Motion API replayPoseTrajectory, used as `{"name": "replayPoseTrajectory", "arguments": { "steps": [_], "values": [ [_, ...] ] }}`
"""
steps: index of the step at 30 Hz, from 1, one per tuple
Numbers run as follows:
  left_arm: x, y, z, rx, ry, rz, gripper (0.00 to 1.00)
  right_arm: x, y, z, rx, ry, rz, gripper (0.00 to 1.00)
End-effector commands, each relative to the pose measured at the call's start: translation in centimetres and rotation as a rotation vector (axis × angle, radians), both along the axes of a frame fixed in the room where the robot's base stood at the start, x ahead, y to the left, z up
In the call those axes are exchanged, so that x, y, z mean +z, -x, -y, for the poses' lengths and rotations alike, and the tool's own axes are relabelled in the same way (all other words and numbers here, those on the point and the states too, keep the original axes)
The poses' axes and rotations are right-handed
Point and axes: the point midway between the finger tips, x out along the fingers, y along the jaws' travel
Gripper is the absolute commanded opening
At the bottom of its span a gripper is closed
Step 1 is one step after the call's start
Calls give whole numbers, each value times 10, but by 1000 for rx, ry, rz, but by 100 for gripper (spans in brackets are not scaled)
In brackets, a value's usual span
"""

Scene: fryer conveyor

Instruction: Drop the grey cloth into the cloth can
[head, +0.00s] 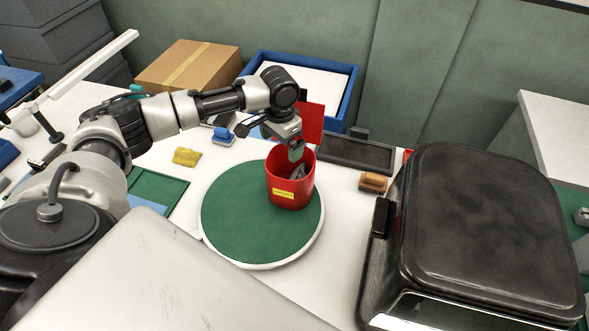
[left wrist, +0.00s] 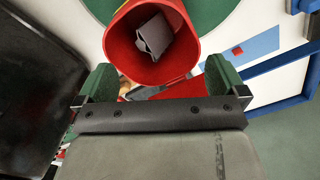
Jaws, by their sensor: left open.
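The red cloth can (head: 290,190) stands upright on a round green turntable (head: 235,215), with a yellow label on its front and a raised red lid behind it. It also shows in the left wrist view (left wrist: 119,47). The grey cloth (left wrist: 155,36) lies inside the can, apart from the fingers; a bit of it shows in the head view (head: 300,172). My left gripper (head: 297,150) is above the can's mouth. In the left wrist view its two green fingers (left wrist: 160,84) are wide apart with nothing between them. My right gripper is not in view.
A black fryer-like box (head: 480,230) stands at the right. A yellow cloth (head: 187,156), a blue-topped item (head: 223,136), a dark tray (head: 355,154) and an orange-brown block (head: 373,182) lie around the turntable. A blue crate (head: 346,100) and a cardboard box (head: 188,68) stand behind.

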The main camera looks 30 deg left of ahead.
Motion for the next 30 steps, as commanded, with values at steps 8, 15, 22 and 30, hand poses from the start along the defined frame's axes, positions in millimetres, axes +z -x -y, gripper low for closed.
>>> {"name": "replayPoseTrajectory", "arguments": {
  "steps": [8,15,22,30],
  "values": [
    [13,-1,0,1,2,4,100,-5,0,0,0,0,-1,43],
    [59,-1,0,0,1,5,100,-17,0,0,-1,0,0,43],
    [97,-1,0,0,1,3,100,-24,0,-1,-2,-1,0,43],
    [108,0,0,0,1,0,100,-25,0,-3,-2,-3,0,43]
  ]
}}
